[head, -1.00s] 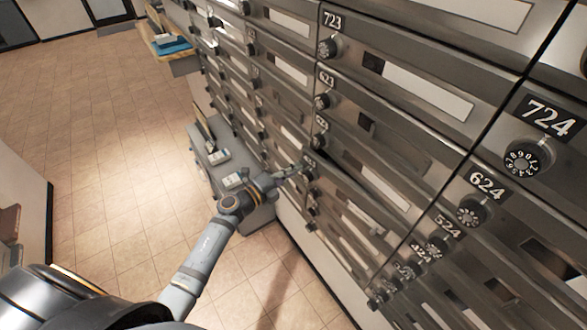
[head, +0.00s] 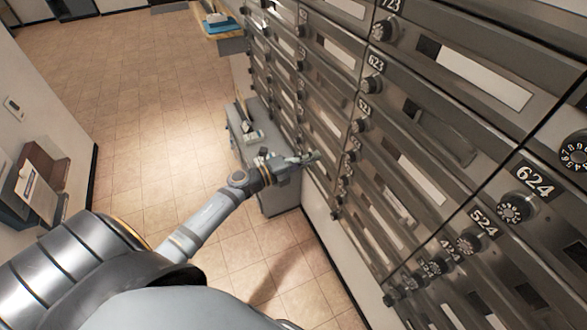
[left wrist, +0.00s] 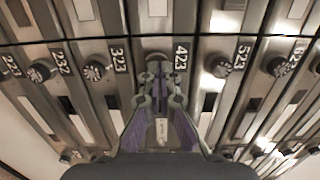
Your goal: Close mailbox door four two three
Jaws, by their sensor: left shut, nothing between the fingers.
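The mailbox door 423 shows in the left wrist view, with its number plate (left wrist: 181,56) near the top centre and its dial knob (left wrist: 156,60) beside it. My left gripper (left wrist: 160,128) is in front of this door, fingers together and nothing between them. It hides much of the door face. In the head view my left gripper (head: 312,157) is close to the metal mailbox wall, left of the column of dials under 523 (head: 363,106). Whether the fingertips touch the door, and whether it lies fully flush, I cannot tell. My right gripper is not in view.
Neighbouring doors 323 (left wrist: 117,57) and 523 (left wrist: 241,57) lie on either side, with protruding dials. A grey cabinet (head: 246,150) stands behind my left arm. Tiled floor (head: 130,120) is open to the left. A wall-mounted holder (head: 40,185) is at far left.

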